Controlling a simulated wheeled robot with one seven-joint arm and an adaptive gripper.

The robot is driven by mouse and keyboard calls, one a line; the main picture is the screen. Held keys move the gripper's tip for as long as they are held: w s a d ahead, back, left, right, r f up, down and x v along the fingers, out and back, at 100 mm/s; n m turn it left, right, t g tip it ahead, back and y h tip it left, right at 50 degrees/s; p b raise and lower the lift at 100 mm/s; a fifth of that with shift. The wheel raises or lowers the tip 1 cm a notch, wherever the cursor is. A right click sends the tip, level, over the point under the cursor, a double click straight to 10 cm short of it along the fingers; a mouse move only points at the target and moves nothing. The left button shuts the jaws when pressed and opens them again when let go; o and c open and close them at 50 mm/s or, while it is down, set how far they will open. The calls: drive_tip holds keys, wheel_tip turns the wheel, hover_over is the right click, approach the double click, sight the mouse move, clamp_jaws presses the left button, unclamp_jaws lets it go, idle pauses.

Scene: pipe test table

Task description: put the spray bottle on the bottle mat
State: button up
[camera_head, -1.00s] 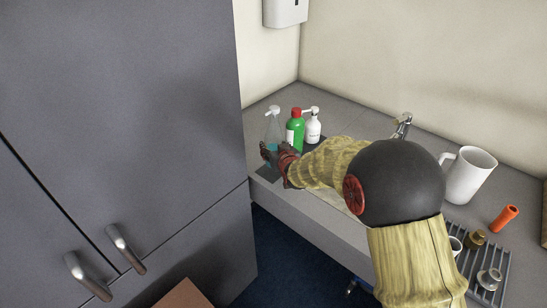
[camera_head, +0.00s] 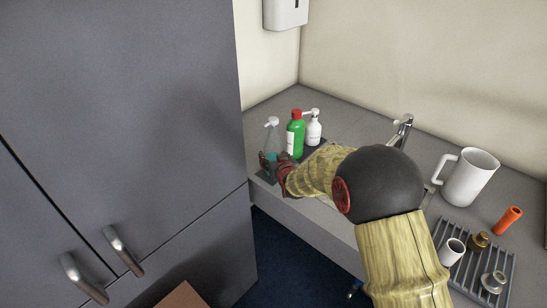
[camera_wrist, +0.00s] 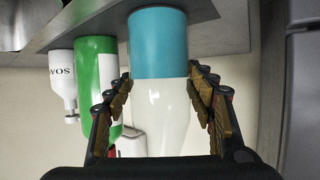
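The dark bottle mat (camera_head: 264,176) shows below and beside the bottle. The bottle's base is close to the mat; whether it touches I cannot tell.
A green bottle with a red cap (camera_head: 296,133) and a white soap pump bottle (camera_head: 314,130) stand just right. The grey cabinet (camera_head: 130,100) is close on the left. A tap (camera_head: 402,130), white mug (camera_head: 470,176) and orange cylinder (camera_head: 507,220) are farther right.

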drive_tip(key=o, duration=0.4)
drive_tip(key=shift+r, duration=0.15)
drive_tip(key=shift+s+r, duration=0.15)
drive_tip(key=s+d+r+m+g+h+p, duration=0.1)
drive_tip(key=s+d+r, duration=0.5)
drive_tip(key=s, duration=0.3)
drive_tip(key=s+d+r+g+h+p, duration=0.1)
drive_tip(key=s+d+r, duration=0.45)
drive_tip(key=s, duration=0.25)
drive_tip(key=s+d+r+m+g+h+p, duration=0.1)
drive_tip(key=s+d+r, duration=0.45)
drive_tip(key=s, duration=0.35)
drive_tip(key=s+d+g, duration=0.1)
drive_tip(key=s+d, duration=0.1)
drive_tip(key=s, duration=0.6)
drive_tip(key=s+d+m+g, duration=0.1)
drive_tip(key=s+d, duration=0.1)
drive_tip(key=s, duration=0.5)
drive_tip(key=s+d+r+g+h, duration=0.1)
drive_tip(key=s+d+g, duration=0.1)
drive_tip(key=s, duration=0.6)
drive_tip(key=shift+s+d+m, duration=0.3)
drive_tip(key=shift+d, duration=0.25)
